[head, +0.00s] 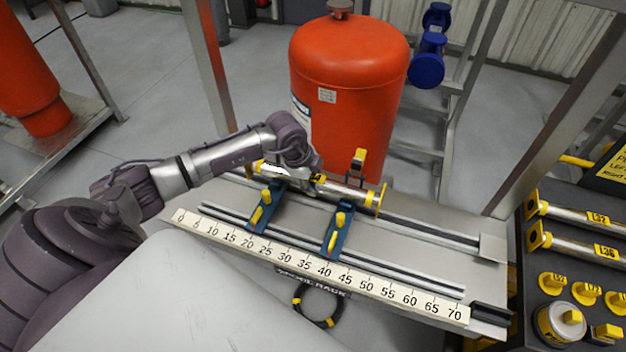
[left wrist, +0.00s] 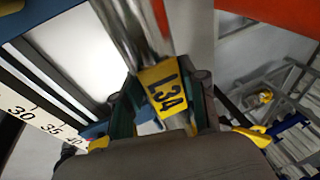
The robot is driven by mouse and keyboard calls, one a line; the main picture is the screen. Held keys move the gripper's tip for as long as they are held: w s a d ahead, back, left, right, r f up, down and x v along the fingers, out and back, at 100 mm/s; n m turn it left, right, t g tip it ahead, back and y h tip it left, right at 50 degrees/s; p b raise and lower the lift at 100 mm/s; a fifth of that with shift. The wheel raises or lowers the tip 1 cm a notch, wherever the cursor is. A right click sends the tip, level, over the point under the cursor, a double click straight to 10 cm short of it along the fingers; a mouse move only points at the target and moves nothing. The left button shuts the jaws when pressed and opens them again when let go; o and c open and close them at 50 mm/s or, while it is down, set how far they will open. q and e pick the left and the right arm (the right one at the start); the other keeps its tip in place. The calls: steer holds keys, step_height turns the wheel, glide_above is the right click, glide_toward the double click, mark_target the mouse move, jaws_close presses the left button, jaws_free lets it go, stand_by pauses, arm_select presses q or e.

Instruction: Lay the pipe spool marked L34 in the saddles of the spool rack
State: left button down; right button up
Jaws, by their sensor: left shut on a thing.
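The pipe spool marked L34 (head: 346,192) is a silver tube with yellow ends. It lies roughly along the rack, over the back part of the two blue saddles. My left gripper (head: 312,179) is shut on it near its middle. In the left wrist view the yellow L34 label (left wrist: 165,92) shows between the fingers (left wrist: 160,105). The left saddle (head: 264,208) and the right saddle (head: 338,230) carry yellow handles and sit across the rails of the spool rack (head: 402,262). I cannot tell whether the spool touches the saddles. My right gripper is not in view.
A numbered scale (head: 310,262) runs along the rack's front. A large orange tank (head: 348,95) stands close behind the rack. Spools marked L32 (head: 575,214) and L36 (head: 580,244) lie on a dark board at right. A black cable coil (head: 318,303) hangs at the front.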

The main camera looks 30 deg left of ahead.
arm_select(q)
steer(key=shift+f, duration=0.2)
stand_by(0.6)
steer(key=c, duration=0.6)
jaws_free()
steer(key=shift+s+f, duration=0.1)
steer(key=shift+f, duration=0.05)
steer(key=shift+c, duration=0.4)
step_height(320, 180, up, 8)
steer(key=p, duration=0.6)
